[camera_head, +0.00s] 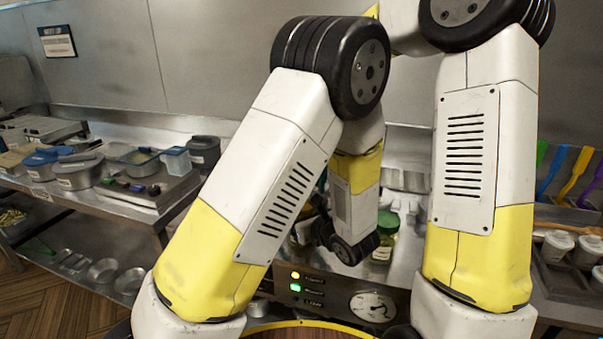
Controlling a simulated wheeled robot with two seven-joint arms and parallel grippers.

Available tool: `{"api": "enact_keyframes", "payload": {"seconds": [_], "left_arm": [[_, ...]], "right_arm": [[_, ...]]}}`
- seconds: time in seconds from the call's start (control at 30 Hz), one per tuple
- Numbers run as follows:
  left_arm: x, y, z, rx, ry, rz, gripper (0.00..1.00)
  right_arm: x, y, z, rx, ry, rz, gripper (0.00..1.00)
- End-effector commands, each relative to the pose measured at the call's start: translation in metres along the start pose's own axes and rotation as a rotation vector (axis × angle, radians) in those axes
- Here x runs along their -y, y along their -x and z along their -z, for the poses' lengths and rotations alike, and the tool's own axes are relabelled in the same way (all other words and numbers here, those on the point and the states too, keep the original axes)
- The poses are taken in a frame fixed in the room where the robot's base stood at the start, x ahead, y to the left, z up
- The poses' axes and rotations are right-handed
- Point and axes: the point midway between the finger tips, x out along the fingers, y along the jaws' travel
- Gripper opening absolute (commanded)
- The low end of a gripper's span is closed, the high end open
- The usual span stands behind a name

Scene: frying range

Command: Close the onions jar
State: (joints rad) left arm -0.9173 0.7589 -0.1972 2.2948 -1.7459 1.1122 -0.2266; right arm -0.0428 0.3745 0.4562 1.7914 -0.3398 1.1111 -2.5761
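A small glass jar (383,250) with pale contents stands on the steel counter, just right of my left wrist. A green lid (388,222) shows at its top. I cannot read a label, so I cannot tell whether it is the onions jar, nor whether the lid is fully seated. My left arm bends down toward the counter and its black wrist is close beside the jar, partly covering that area. My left gripper (322,230) is mostly hidden behind the arm and its fingers cannot be made out. My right arm rises out of the top of the picture, and its gripper is not visible.
A control panel (310,288) with lit buttons and a gauge (372,306) is in front of the jar. Lidded pots and a tray (150,190) fill the left counter. White cups (556,246) and coloured utensils (575,172) are at the right. My arms block much of the middle.

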Motion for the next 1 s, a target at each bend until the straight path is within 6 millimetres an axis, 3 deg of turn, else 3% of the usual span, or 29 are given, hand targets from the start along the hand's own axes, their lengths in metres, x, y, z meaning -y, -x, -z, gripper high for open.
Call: {"api": "enact_keyframes", "payload": {"seconds": [0.1,0.3,0.67,1.0], "left_arm": [[0.0,0.0,-0.001,0.001,0.001,0.0,0.0],[0.0,0.0,-0.001,0.001,0.001,0.0,0.0],[0.0,0.0,-0.001,0.001,0.001,0.0,0.0],[0.0,0.0,-0.001,0.001,0.001,0.0,0.0]], "right_arm": [[0.0,-0.02,0.001,-0.003,0.0,0.001,0.79],[0.0,-0.04,0.0,-0.002,0.0,0.001,0.79],[0.0,-0.044,0.0,0.001,-0.001,0.0,0.79],[0.0,-0.044,0.0,0.0,-0.001,0.0,0.14]]}}
